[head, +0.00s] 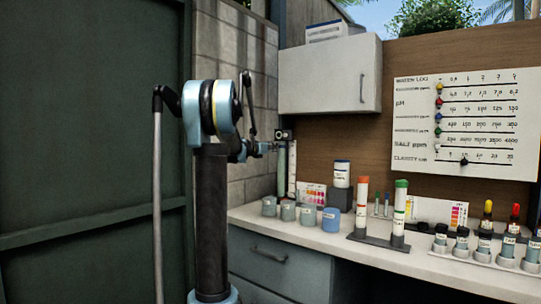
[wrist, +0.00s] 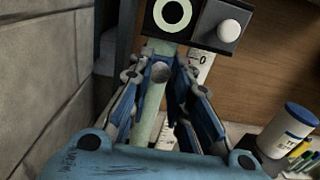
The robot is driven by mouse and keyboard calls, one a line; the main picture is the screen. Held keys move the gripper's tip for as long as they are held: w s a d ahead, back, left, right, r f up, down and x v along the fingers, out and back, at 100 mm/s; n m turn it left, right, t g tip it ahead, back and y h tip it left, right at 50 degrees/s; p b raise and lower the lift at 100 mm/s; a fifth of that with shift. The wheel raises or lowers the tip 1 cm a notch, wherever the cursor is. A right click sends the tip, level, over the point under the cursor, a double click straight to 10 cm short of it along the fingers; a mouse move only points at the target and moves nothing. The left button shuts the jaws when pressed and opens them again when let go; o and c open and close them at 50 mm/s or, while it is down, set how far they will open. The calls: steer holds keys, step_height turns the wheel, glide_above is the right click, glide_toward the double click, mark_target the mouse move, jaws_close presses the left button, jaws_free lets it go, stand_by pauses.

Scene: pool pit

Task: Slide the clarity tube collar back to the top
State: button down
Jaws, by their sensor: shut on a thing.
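The clarity tube (head: 282,172) is a pale green upright tube at the left end of the counter, against the back wall. It also shows in the wrist view (wrist: 149,118), running down between my fingers. My gripper (wrist: 163,60) is shut on a small grey round part on the front of the tube, which I take to be the collar (wrist: 160,73). The fingers hide most of it. In the head view my gripper (head: 275,147) reaches the tube's upper part. A black block with a pale ring (wrist: 172,13) sits just above the fingers, beside a white knob (wrist: 229,30).
A white scale strip (head: 292,160) stands right of the tube. Several small jars (head: 288,210), a white bottle (head: 341,174) and capped tubes (head: 400,205) stand on the counter (head: 310,237). A block wall (wrist: 35,85) is close on the left. A cabinet (head: 330,75) hangs above.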

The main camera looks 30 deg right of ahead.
steer(key=shift+w+r, duration=0.1)
steer(key=shift+r, duration=0.4)
steer(key=c, duration=1.5)
jaws_free()
steer(key=shift+a, duration=0.1)
steer(key=v, duration=1.2)
steer(key=shift+f, duration=0.1)
